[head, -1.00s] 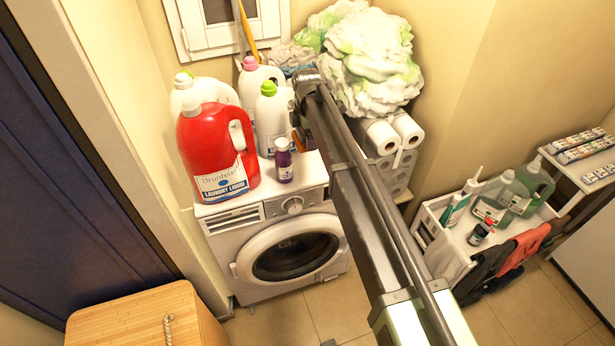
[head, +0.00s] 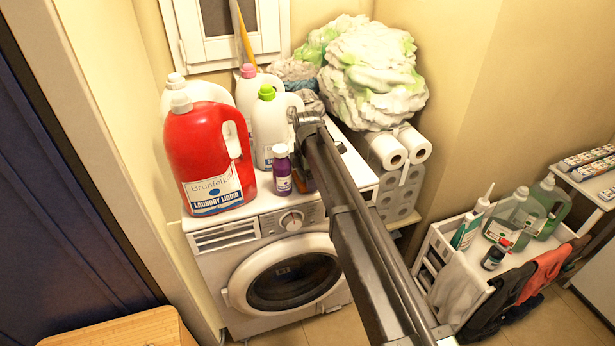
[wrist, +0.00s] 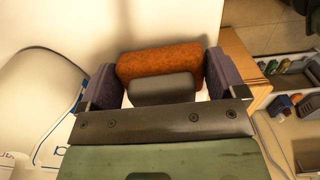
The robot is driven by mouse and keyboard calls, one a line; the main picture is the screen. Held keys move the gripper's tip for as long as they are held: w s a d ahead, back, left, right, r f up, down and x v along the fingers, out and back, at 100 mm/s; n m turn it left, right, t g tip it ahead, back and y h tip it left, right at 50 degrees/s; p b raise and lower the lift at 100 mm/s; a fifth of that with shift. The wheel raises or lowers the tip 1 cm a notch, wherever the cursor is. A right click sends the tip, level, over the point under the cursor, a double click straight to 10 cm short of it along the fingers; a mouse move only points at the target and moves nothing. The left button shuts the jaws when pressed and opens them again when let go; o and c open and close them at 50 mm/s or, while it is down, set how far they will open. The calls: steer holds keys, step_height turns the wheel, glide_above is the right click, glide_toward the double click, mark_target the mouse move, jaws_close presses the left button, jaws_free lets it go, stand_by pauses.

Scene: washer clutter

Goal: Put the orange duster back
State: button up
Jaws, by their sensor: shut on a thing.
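The orange duster (wrist: 158,64) shows in the wrist view as a fuzzy orange block with a dark grey part (wrist: 162,90) on its near side. My gripper (wrist: 157,80) is shut on it, with one finger pad at each side. In the head view my gripper (head: 304,172) is low over the washing machine top (head: 230,212), just right of a small purple bottle (head: 282,172). My arm hides most of the gripper and the duster there. I cannot tell whether the duster touches the machine top.
A red laundry jug (head: 209,160) and white bottles (head: 270,125) crowd the machine's left and back. Toilet rolls (head: 400,185) and a crumpled white-green bundle (head: 372,75) stand right. A white cart (head: 465,262) holds bottles. A wooden box (head: 120,331) is at lower left.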

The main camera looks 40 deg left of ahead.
steer(key=o, duration=0.5)
steer(key=shift+f, duration=0.1)
steer(key=shift+o, duration=0.2)
step_height(320, 180, up, 12)
steer(key=p, duration=1.2)
steer(key=shift+r, duration=0.25)
steer(key=shift+f, duration=0.1)
